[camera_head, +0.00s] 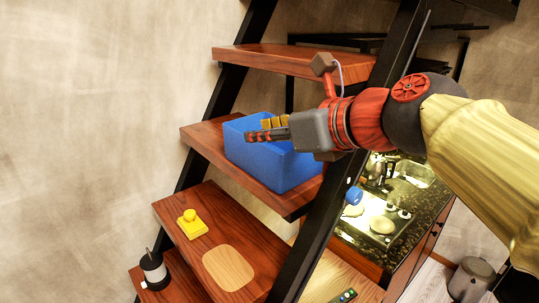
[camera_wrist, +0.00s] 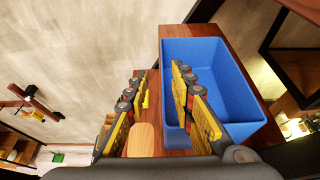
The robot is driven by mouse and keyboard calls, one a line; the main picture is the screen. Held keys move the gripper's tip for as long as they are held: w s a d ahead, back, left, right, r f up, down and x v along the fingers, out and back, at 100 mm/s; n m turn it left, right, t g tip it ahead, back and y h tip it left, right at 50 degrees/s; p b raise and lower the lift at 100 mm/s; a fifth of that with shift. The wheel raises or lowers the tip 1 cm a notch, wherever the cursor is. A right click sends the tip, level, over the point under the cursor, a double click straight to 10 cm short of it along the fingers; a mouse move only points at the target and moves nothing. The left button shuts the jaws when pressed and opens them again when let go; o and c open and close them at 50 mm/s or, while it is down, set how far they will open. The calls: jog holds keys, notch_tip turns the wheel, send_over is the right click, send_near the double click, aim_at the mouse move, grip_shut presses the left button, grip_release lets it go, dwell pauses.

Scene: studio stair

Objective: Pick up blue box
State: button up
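The blue box (camera_head: 265,158) is an open-topped bin standing on a wooden stair tread. In the wrist view its empty-looking inside and rim (camera_wrist: 207,44) show at the right. My gripper (camera_head: 268,130) is over the box's near upper side in the head view. In the wrist view my gripper (camera_wrist: 158,82) is open, its two fingers well apart. The right finger overlaps the box's left side and the left finger is outside it. The left wall's rim lies between the fingers in the picture. I cannot tell whether a finger touches the box.
The box's tread (camera_head: 205,138) lies between black stair rails (camera_head: 318,225). A lower tread holds a yellow object (camera_head: 190,224) and a pale wooden board (camera_head: 228,268). A black-and-white cylinder (camera_head: 154,270) stands lower left. Another tread (camera_head: 290,60) is above. A kitchen counter (camera_head: 410,225) is behind.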

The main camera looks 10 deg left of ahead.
jog(key=x, duration=0.4)
jog(key=f+x, duration=0.1)
jog(key=x, duration=0.2)
jog(key=shift+d, duration=0.3)
jog(key=shift+s+r, duration=0.1)
jog(key=shift+c, duration=0.7)
jog(key=c, duration=0.4)
grip_shut()
